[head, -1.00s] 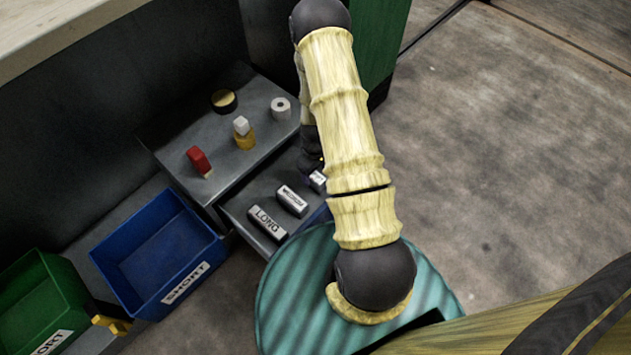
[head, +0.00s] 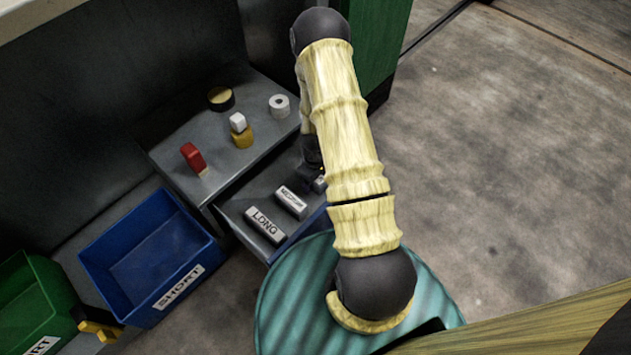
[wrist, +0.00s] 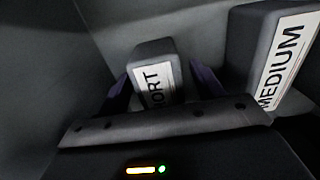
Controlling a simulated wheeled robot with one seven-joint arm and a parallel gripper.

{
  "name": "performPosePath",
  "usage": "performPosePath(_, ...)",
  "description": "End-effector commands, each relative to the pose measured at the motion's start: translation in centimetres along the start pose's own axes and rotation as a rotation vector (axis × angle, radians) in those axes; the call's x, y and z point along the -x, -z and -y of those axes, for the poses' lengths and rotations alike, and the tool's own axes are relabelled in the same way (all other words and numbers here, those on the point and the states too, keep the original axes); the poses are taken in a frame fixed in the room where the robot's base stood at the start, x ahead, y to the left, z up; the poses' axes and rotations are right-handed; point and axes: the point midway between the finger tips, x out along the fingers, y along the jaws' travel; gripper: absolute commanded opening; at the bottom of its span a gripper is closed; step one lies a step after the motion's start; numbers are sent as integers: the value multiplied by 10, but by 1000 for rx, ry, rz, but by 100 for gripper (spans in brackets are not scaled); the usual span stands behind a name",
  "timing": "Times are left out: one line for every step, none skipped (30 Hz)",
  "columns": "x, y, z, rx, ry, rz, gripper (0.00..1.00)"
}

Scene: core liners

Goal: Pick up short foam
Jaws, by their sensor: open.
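The short foam (wrist: 153,68) is a grey block with a white label ending in "ORT" in the wrist view. It lies in the lower drawer tray, and in the head view only a sliver of it (head: 319,184) shows beside my arm. My gripper (wrist: 162,88) is open, with one dark finger on each side of the short foam. I cannot tell whether the fingers touch it. In the head view my gripper (head: 311,170) is mostly hidden by my arm.
The medium foam (head: 291,202) lies just beside the short one, close to my gripper's right finger in the wrist view. The long foam (head: 265,225) lies farther left. A grey upper surface (head: 185,130) holds small items. A blue bin (head: 185,290) labelled SHORT stands at left.

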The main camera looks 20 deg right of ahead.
Motion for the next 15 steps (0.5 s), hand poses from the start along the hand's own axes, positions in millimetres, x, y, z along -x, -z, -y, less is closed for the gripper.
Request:
performPosePath(0, 0, 0, 0, 0, 0, 66)
performPosePath(0, 0, 0, 0, 0, 0, 66)
performPosePath(0, 0, 0, 0, 0, 0, 66)
performPosePath(0, 0, 0, 0, 0, 0, 66)
performPosePath(0, 0, 0, 0, 0, 0, 66)
performPosePath(0, 0, 0, 0, 0, 0, 66)
performPosePath(0, 0, 0, 0, 0, 0, 66)
performPosePath(0, 0, 0, 0, 0, 0, 66)
performPosePath(0, 0, 0, 0, 0, 0, 66)
performPosePath(0, 0, 0, 0, 0, 0, 62)
performPosePath(0, 0, 0, 0, 0, 0, 57)
performPosePath(0, 0, 0, 0, 0, 0, 49)
performPosePath(0, 0, 0, 0, 0, 0, 43)
performPosePath(0, 0, 0, 0, 0, 0, 37)
performPosePath(0, 0, 0, 0, 0, 0, 29)
